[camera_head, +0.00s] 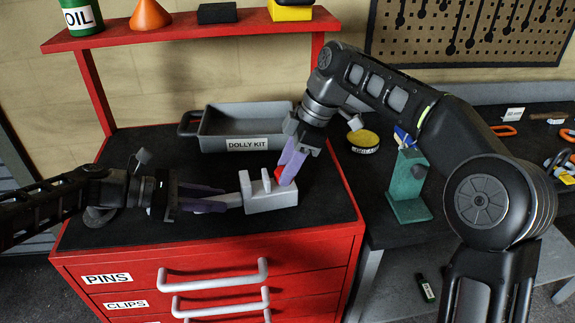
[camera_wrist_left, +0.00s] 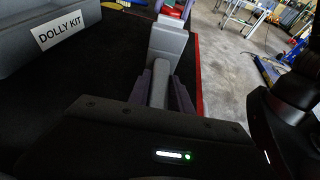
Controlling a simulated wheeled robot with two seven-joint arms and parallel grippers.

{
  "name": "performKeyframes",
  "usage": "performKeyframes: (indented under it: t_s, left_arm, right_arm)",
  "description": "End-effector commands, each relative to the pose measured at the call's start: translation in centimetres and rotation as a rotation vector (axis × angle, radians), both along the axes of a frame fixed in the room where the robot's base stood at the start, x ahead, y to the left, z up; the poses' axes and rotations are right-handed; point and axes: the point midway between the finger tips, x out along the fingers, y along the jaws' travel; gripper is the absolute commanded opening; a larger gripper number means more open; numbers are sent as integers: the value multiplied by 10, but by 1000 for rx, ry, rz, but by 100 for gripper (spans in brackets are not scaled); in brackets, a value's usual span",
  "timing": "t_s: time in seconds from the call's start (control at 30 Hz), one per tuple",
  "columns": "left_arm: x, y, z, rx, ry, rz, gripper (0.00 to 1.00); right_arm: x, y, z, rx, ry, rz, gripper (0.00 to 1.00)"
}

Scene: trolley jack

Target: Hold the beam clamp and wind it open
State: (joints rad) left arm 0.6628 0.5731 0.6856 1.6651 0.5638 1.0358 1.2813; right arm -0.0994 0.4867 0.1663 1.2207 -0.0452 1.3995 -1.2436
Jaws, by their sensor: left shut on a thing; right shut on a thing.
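The grey beam clamp (camera_head: 270,199) is at the right front of the red cabinet's black top. Its upright jaws point up. My left gripper (camera_head: 218,198) comes from the left and is shut on the clamp's grey bar; the left wrist view shows the bar (camera_wrist_left: 159,88) between the purple fingers, with the clamp's block (camera_wrist_left: 170,45) beyond. My right gripper (camera_head: 288,172) reaches down from above and is shut on a small red part (camera_head: 279,173) at the clamp's right end. The fingers hide much of that part. I cannot tell whether the clamp touches the top.
A grey tray (camera_head: 240,126) labelled DOLLY KIT stands behind the clamp. A green stand (camera_head: 408,188) and a yellow-lidded tin (camera_head: 363,139) are on the bench to the right. A red shelf (camera_head: 200,32) spans the back.

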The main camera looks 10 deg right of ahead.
Motion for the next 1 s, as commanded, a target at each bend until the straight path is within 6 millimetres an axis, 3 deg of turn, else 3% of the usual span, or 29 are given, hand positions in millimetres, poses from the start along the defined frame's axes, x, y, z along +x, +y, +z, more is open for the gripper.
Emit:
performKeyframes:
  t_s: [0.57,0.6,0.7,0.87,1.0]
  left_arm:
    - [0,0,1,-2,-1,-1,0]
    - [0,0,1,-1,-1,-1,0]
    - [0,0,1,-1,-1,0,0]
    - [0,0,0,-1,0,0,0]
    - [0,0,1,-1,0,1,0]
  right_arm:
    - [-2,-1,-4,-3,7,26,0]
    - [-2,-1,-4,-3,7,26,41]
    - [-1,-1,-3,-3,5,26,47]
    - [-1,0,-2,-1,1,25,47]
    - [-1,0,3,14,4,8,59]
